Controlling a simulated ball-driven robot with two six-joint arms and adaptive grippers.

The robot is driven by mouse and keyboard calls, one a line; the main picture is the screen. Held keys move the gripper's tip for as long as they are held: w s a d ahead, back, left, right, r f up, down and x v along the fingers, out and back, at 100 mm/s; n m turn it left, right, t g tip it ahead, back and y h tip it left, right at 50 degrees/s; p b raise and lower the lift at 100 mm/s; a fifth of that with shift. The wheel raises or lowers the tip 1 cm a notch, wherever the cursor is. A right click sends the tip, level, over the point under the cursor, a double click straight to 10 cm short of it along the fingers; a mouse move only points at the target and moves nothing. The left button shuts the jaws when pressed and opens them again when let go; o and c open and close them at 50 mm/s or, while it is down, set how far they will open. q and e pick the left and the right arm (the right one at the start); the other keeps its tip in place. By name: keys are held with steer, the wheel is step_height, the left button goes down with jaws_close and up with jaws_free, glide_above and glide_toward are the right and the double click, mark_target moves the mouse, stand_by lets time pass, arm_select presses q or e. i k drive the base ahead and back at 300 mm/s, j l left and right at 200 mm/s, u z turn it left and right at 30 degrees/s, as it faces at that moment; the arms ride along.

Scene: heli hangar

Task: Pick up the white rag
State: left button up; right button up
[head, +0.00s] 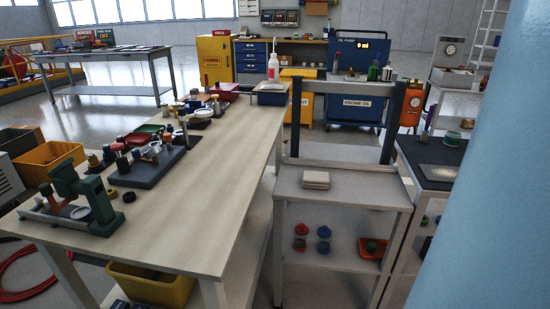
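The white rag (316,180) looks like a small folded, off-white square stack. It lies flat on the top of a light grey shelf stand (345,188), in the middle right of the head view. Nothing touches it from above and it is fully visible. Neither of my grippers shows in the head view.
A long pale workbench (215,195) stands left of the stand, with tools and parts along its left side. Dark uprights (391,122) rise behind the stand top. A dark-topped bench (440,165) is to the right. A large light-blue column (500,170) blocks the far right.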

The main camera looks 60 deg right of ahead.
mark_target(312, 180)
steer(key=z, duration=2.1)
